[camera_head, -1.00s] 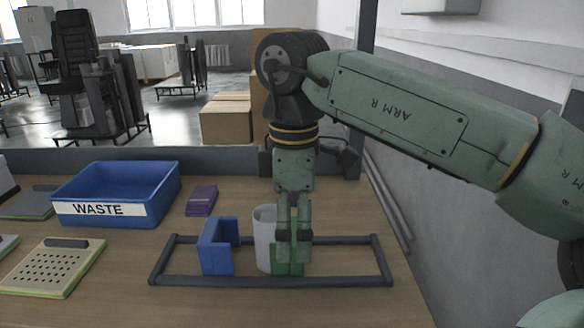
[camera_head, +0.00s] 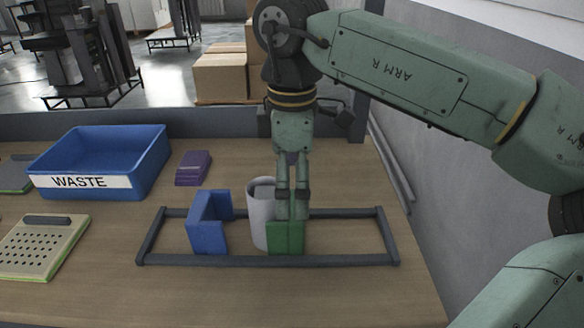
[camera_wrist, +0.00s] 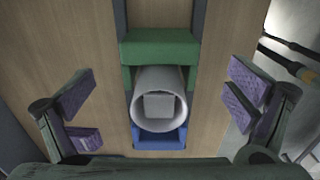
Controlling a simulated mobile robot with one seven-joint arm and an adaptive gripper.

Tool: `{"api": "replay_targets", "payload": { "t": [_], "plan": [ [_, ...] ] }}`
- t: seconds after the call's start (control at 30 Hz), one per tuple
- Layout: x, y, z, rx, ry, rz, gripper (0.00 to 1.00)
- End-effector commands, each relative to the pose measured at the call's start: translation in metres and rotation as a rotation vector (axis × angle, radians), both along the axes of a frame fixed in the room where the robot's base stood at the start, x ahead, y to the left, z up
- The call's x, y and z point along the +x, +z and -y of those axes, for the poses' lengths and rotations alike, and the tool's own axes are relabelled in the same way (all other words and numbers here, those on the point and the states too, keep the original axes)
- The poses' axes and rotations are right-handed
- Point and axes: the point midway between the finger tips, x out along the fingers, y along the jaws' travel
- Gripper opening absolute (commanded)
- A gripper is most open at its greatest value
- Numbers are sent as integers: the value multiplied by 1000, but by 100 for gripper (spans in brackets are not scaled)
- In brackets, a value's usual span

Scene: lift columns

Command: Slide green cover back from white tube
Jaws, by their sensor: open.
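The green cover (camera_head: 286,238) stands on the rail frame, at the right of the white tube (camera_head: 259,222). In the wrist view the green cover (camera_wrist: 160,47) lies at the top, its two arms reaching beside the upright, open-topped tube (camera_wrist: 143,82). A grey square shows inside the tube. A blue cover (camera_head: 208,230) stands left of the tube with a gap between them in the head view. My gripper (camera_head: 292,217) points down just above the green cover. Its purple-padded fingers are wide apart in the wrist view, with nothing between the pads.
The dark rail frame (camera_head: 345,260) has free length right of the green cover. A blue WASTE bin (camera_head: 150,170) and a purple stack (camera_head: 193,168) stand behind left. A perforated tray (camera_head: 40,247) lies at the left. A grey wall bounds the right side.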

Motion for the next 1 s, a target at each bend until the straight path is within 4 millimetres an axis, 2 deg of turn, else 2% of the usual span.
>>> {"api": "replay_targets", "payload": {
  "t": [0.2, 0.43, 0.6, 0.87, 1.0],
  "plan": [
    [0, -40, 0, 1, 1, -3, 98],
    [0, -72, 0, 1, 0, -2, 98],
    [0, -82, 0, 1, 0, 0, 98],
    [0, -83, 0, 0, 0, 1, 98],
    [0, -83, 0, 0, 0, 1, 91]
  ]
}}
